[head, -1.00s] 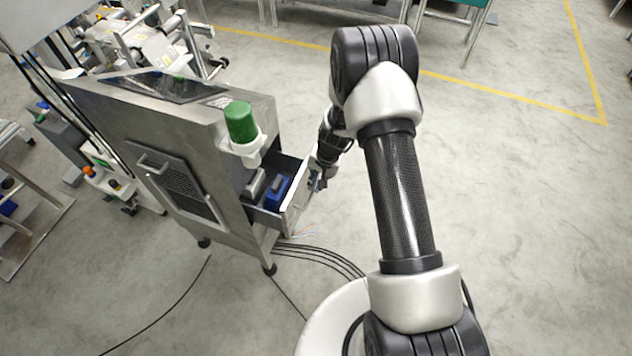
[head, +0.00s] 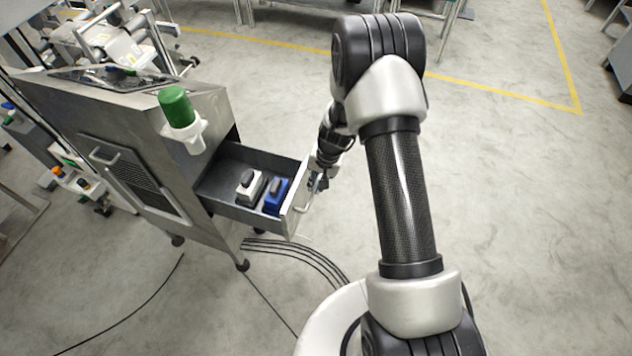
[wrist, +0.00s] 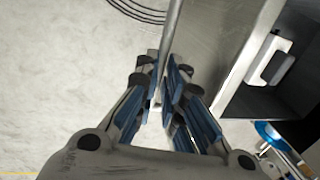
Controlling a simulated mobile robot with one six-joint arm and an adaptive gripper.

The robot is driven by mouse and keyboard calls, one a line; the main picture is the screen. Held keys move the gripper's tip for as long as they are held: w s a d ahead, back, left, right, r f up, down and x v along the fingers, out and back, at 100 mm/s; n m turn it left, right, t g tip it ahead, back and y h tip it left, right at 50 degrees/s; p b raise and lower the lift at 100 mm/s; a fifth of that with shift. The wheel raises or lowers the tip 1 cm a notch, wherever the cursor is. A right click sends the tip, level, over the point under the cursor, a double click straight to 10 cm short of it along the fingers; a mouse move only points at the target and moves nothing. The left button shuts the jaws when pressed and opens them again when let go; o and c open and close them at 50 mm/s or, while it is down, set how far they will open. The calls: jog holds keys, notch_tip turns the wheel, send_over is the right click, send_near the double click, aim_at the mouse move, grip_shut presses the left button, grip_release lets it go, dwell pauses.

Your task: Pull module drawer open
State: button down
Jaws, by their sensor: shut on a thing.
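The module drawer (head: 294,215) stands well out of the metal cabinet (head: 135,130). A white module (head: 249,187) and a blue module (head: 276,196) lie inside it near its front. My gripper (head: 318,182) is at the outer side of the drawer front. In the wrist view my gripper (wrist: 161,82) is shut on the drawer handle (wrist: 172,42), a thin bar between its fingers. The drawer front (wrist: 215,40) shows to the right of the fingers, with the white module (wrist: 270,58) behind it. The far fingertips partly hide the handle.
A green cylinder (head: 176,106) sits in a white holder on the cabinet's side, above the drawer. Black cables (head: 300,258) run over the floor below the drawer. The floor to the right of my arm is clear up to the yellow line (head: 500,92).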

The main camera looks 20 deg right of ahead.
jog(key=c, duration=1.7)
grip_release()
jog(key=r, duration=0.4)
jog(key=s+d+r, duration=0.1)
jog(key=r, duration=0.3)
jog(key=d+r, duration=0.1)
jog(key=r, duration=0.2)
jog(key=shift+s+r, duration=0.2)
jog(key=shift+r, duration=0.2)
jog(key=shift+a+r, duration=0.1)
jog(key=s+a+r+n+t, duration=0.15)
jog(key=s+r, duration=0.25)
jog(key=r, duration=0.5)
jog(key=s+a+r+n, duration=0.2)
jog(key=s+r, duration=0.3)
jog(key=r, duration=0.4)
jog(key=s+r+n, duration=0.1)
jog(key=s+r, duration=0.1)
jog(key=s, duration=0.3)
jog(key=s+r+n+t+h, duration=0.1)
jog(key=s+r, duration=0.2)
jog(key=s, duration=0.3)
jog(key=s+a+r+n+t, duration=0.1)
jog(key=s+r, duration=0.1)
jog(key=s, duration=0.4)
jog(key=shift+s+a+r+n+h, duration=0.1)
jog(key=shift+s+r+n+h, duration=0.15)
jog(key=shift+r+n+h, duration=0.15)
